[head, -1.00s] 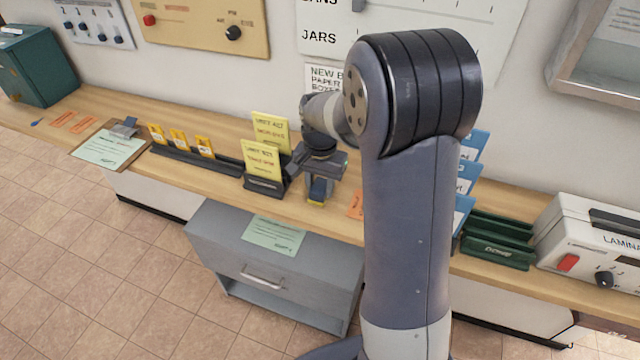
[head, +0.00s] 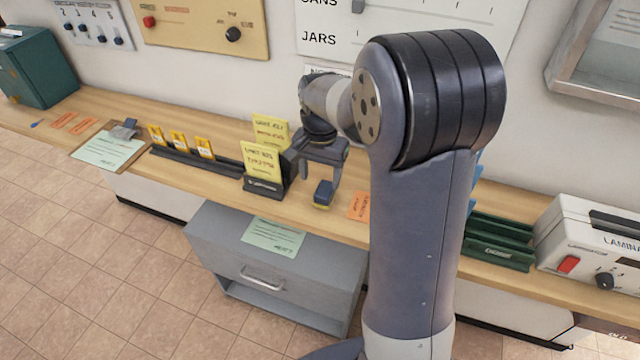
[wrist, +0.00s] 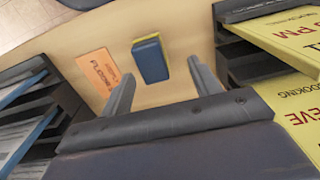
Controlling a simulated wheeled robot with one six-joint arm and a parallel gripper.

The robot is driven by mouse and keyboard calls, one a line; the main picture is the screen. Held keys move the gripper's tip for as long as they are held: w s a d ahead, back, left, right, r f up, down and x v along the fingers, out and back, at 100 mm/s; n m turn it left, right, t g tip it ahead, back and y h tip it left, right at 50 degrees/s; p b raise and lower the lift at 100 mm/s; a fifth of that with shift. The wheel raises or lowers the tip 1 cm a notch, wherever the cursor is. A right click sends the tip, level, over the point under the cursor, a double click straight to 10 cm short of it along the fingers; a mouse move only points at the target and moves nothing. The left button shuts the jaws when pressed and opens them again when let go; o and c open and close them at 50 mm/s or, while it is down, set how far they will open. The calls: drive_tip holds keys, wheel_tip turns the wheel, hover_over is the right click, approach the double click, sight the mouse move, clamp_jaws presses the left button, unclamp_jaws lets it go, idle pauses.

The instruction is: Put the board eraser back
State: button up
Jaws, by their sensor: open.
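The board eraser (head: 323,194), a small blue block with a yellow layer, lies on the wooden counter right of the yellow cards. It also shows in the wrist view (wrist: 152,61), beyond the fingertips and roughly between their lines. My gripper (head: 314,178) is above the counter near the eraser, fingers apart and empty. In the wrist view my gripper's two fingers (wrist: 160,74) point toward the eraser, with a gap to it.
A black holder with yellow cards (head: 262,162) stands close left of my gripper. An orange slip (head: 359,206) lies right of the eraser. A long black rack (head: 196,160) with yellow tags and a clipboard (head: 108,150) are farther left. Green racks (head: 497,254) and a laminator (head: 590,240) stand right.

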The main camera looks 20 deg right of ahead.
sight(320, 188)
wheel_tip(320, 188, up, 8)
drive_tip(key=shift+f, duration=0.15)
idle(0.3)
wheel_tip(320, 188, down, 12)
drive_tip(key=shift+f, duration=0.1)
wheel_tip(320, 188, up, 6)
drive_tip(key=shift+f, duration=0.15)
drive_tip(key=shift+r, duration=0.6)
drive_tip(key=shift+f, duration=0.1)
